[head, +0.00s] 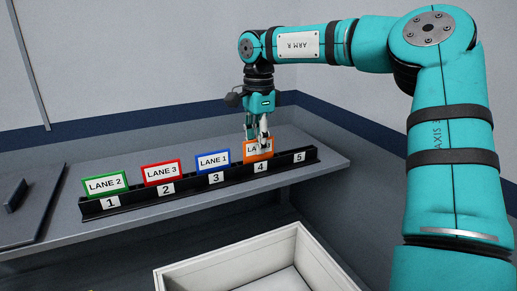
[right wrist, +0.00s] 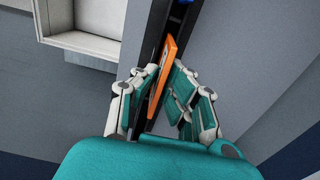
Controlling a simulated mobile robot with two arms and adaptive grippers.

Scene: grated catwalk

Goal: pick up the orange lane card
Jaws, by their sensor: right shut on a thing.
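The orange lane card (head: 249,157) stands at slot 4 of a black numbered rack (head: 188,190) on the grey shelf. Its lettering is partly covered by my gripper's fingers. My right gripper (head: 264,139) points down from above and is shut on the orange card. In the right wrist view the orange card (right wrist: 167,65) shows edge-on between the fingers (right wrist: 168,100). Its lower edge appears to be at the rack; I cannot tell whether it is lifted at all. My left gripper is not in view.
A green LANE 2 card (head: 105,184), a red LANE 3 card (head: 161,172) and a blue LANE 1 card (head: 212,162) stand at slots 1, 2 and 3. Slot 5 (head: 299,157) is empty. A white open bin (head: 210,273) is in front below. A dark panel (head: 35,210) lies at left.

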